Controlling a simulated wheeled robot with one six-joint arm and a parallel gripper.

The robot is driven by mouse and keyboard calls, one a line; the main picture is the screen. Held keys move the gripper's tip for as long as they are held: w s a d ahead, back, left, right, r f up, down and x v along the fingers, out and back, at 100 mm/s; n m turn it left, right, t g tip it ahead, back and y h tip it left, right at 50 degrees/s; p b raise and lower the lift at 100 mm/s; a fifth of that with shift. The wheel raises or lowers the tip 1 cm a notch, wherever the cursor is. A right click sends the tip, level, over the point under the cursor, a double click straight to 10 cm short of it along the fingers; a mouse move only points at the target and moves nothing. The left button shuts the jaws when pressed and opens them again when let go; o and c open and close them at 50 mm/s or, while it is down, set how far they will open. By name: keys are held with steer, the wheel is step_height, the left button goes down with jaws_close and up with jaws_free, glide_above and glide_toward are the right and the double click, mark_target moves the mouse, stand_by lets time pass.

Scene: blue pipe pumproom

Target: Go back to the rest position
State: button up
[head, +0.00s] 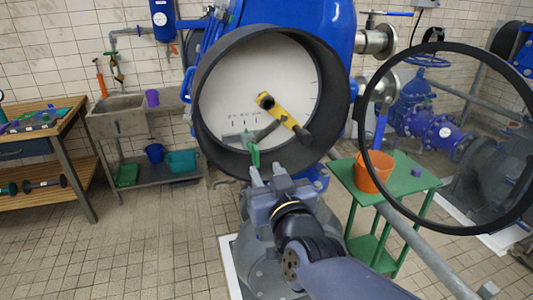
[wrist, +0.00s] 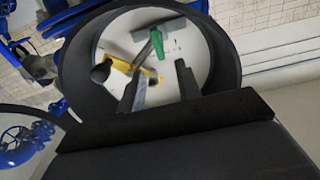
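My gripper (head: 267,172) is raised in front of a large round dark-rimmed opening (head: 202,112) with a pale back. In the wrist view its two dark fingers (wrist: 160,82) stand apart. I see nothing clamped between them, and the opening's rim (wrist: 80,70) lies beyond them. Inside the opening are a yellow bar (head: 282,110) with dark ends and a grey tool with a green handle (head: 253,153). The green handle also shows in the wrist view (wrist: 157,44). Whether the fingers touch anything inside is hard to tell.
An open round cover ring (head: 366,150) hangs at the right. A green table (head: 415,182) below it holds an orange bucket (head: 374,172) and a small purple object (head: 415,172). A sink (head: 117,118) and wooden workbench (head: 60,125) stand left. The tiled floor at left is clear.

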mark_target(256, 147)
steer(key=p+x, duration=0.2)
steer(key=x, duration=0.8)
steer(key=shift+w+a, duration=0.1)
steer(key=shift+w, duration=0.35)
steer(key=shift+d, duration=0.35)
steer(key=shift+a, duration=0.1)
